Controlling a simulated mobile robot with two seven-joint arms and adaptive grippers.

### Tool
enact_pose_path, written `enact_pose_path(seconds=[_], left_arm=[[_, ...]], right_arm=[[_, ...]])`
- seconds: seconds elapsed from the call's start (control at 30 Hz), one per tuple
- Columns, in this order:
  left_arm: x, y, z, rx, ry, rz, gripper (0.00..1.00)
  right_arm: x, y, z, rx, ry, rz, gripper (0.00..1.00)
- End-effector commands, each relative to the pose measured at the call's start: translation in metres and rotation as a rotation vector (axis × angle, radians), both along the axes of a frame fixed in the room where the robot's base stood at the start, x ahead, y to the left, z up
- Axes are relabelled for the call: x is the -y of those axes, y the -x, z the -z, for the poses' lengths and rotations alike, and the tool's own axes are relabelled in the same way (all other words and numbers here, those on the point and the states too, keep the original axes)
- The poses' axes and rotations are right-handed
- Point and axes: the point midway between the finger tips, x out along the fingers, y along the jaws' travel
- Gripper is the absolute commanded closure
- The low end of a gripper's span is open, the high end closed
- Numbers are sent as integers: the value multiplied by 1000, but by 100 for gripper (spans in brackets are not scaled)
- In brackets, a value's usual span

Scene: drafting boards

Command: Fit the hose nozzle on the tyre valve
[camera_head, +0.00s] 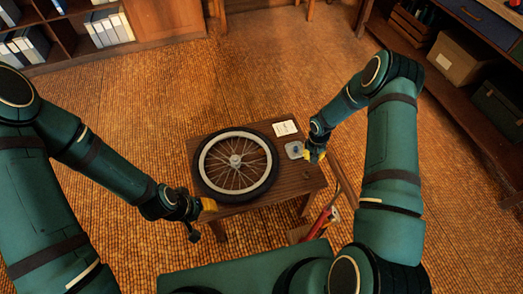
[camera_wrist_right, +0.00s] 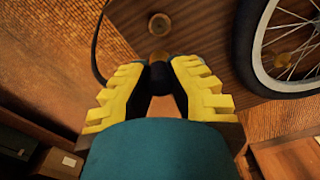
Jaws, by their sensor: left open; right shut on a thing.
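A spoked wheel with a black tyre (camera_head: 237,163) lies flat on a low wooden table (camera_head: 290,190). I cannot make out its valve. The tyre and rim also show at the upper right of the right wrist view (camera_wrist_right: 243,45). My right gripper (camera_head: 315,154) is at the table's right edge, beside the wheel and apart from it. Its yellow fingers are shut on a small dark piece, apparently the hose nozzle (camera_wrist_right: 158,76), mostly hidden between them. A thin black hose (camera_wrist_right: 97,45) curves away at the left. My left gripper (camera_head: 203,217) is open and empty off the table's left front corner.
A white card (camera_head: 285,128) and a small grey tray-like piece (camera_head: 295,149) lie on the table's right side. A round brass-coloured piece (camera_wrist_right: 159,24) shows on the wood. A red object (camera_head: 318,223) stands on the floor at the right. Shelves line the back left and right.

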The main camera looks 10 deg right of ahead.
Motion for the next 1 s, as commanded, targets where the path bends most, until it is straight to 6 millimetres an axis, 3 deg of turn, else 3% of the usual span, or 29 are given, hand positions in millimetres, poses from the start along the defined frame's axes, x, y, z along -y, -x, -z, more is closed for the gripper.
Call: enact_pose_path(seconds=[0.17, 0.53, 1.0], left_arm=[[0, 0, -7, 0, 0, 0, 53], [0, 0, -5, 0, 0, 0, 53], [0, 0, 9, 0, 0, 0, 53]], right_arm=[[0, 0, -12, 0, 0, 0, 100], [-2, -2, -12, 1, 0, -1, 100], [-29, -21, -11, 1, 0, -1, 100]])
